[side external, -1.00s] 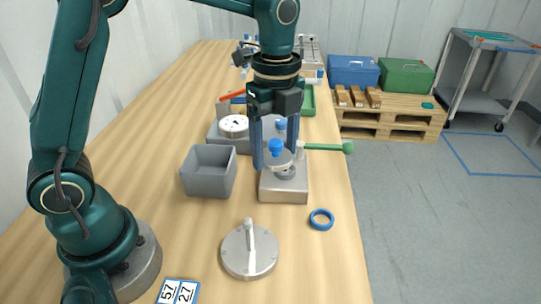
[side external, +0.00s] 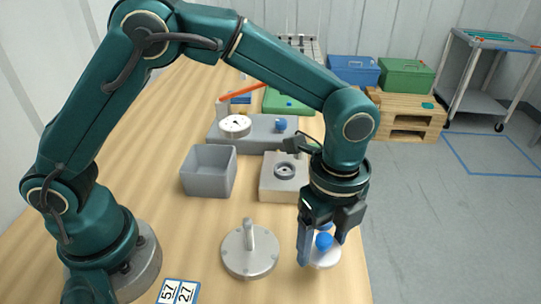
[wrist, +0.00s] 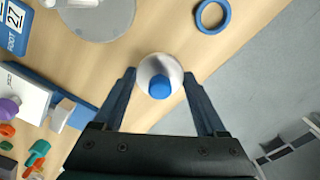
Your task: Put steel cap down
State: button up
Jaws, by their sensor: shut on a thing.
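The steel cap (side external: 326,260) is a round pale metal disc with a blue knob on top. My gripper (side external: 322,246) is shut on it near the table's right front edge. In the wrist view the cap (wrist: 158,70) sits between the two fingers, over bare wood. I cannot tell whether its underside touches the table. The grey block (side external: 272,185) behind stands with a round metal seat (side external: 285,170) uncovered on top.
A steel disc with an upright handle (side external: 249,262) lies left of my gripper. A grey open bin (side external: 208,184) stands farther back. A blue ring (wrist: 212,15) lies near the cap and is hidden in the side view. The table's right edge is close.

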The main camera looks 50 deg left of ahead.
aim_at(320, 256)
jog(key=shift+f, duration=1.9)
jog(key=shift+f, duration=0.15)
jog(key=o, duration=1.5)
